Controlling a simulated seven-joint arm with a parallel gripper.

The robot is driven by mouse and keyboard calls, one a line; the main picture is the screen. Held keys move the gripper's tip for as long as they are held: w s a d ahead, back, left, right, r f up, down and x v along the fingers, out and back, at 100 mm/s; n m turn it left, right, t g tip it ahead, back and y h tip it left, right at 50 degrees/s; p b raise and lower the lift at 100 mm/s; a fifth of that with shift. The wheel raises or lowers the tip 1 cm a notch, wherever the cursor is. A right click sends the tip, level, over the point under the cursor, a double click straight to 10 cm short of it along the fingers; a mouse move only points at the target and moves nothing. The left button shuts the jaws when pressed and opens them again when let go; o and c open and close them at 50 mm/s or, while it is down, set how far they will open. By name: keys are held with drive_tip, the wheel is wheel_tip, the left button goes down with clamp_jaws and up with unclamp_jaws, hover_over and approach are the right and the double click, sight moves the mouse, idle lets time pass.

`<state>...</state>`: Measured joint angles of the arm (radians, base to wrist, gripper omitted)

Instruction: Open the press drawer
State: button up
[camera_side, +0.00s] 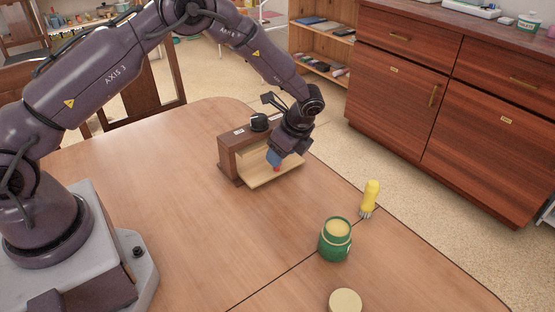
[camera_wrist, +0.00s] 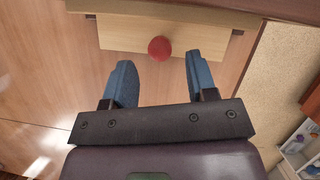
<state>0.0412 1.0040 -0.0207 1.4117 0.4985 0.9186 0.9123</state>
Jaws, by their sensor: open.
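The press (camera_side: 229,162) is a small brown wooden box standing on the table. Its drawer (camera_side: 262,178) has pale wood and a red round knob (camera_side: 277,169). In the wrist view the pale drawer front (camera_wrist: 120,34) lies across the top, with the red knob (camera_wrist: 159,48) at its middle. My gripper (camera_side: 274,160) is at the drawer side of the press, close to the knob. In the wrist view my gripper (camera_wrist: 159,60) is open, with blue fingers apart on either side of the knob's line. I cannot tell whether the fingertips reach around the knob, or how far the drawer is out.
A green open jar (camera_side: 335,242), a pale round lid (camera_side: 345,301) and a yellow-handled tool (camera_side: 369,198) stand on the table (camera_side: 180,220) to the right of the press. A large wooden cabinet (camera_side: 390,90) stands behind. The table's middle is clear.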

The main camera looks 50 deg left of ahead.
sight(264, 156)
drive_tip(key=shift+x, duration=1.9)
